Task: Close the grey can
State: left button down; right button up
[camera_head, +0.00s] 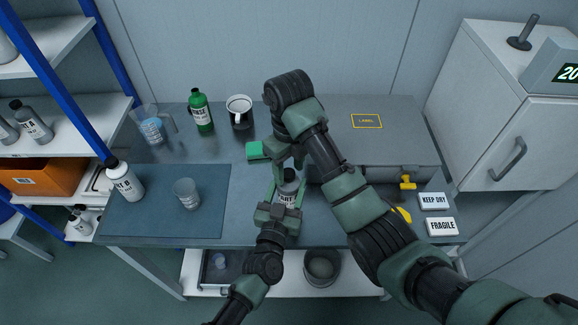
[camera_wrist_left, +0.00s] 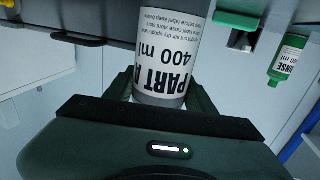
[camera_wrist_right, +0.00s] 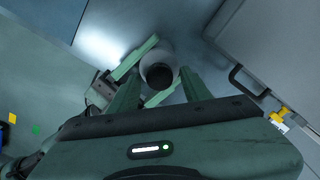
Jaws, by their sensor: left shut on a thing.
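The grey can (camera_head: 287,198), with a white label reading PART, stands upright near the front middle of the bench. Its label reads PART A 400 ml in the left wrist view (camera_wrist_left: 168,55). My left gripper (camera_head: 283,200) is shut on the can's body from the front. The can's top is dark and round (camera_wrist_right: 159,76); I cannot tell whether this is a cap or an open mouth. My right gripper (camera_wrist_right: 159,80) is over the can's top with its fingers apart, one on each side of the dark circle. Contact is unclear. In the head view my right arm partly covers this area.
A green block (camera_head: 256,150) lies just behind the can. A large grey case (camera_head: 385,135) fills the right side. A bottle (camera_head: 126,183) and a glass (camera_head: 186,193) stand on the mat.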

jog(key=w+a+r+n+t+y, duration=0.1)
jog(key=a+r+n, duration=0.3)
jog(key=n, duration=1)
jog(key=w+a+r+n+t, duration=0.1)
jog(key=a+r+n, duration=0.3)
jog(key=n, duration=1)
jog(key=d+n, duration=0.2)
jog(key=n, duration=0.6)
jog(key=s+d+n+g, duration=0.1)
jog(key=d+n, duration=0.1)
jog(key=n, duration=0.6)
jog(key=s+d+n+h, duration=0.1)
jog(key=d+n, duration=0.1)
jog(key=n, duration=0.5)
jog(key=shift+d+f+n+g, duration=0.2)
jog(key=shift+n+g, duration=0.1)
jog(key=shift+n, duration=0.1)
jog(key=shift+d+n, duration=0.75)
jog(key=shift+n, duration=0.55)
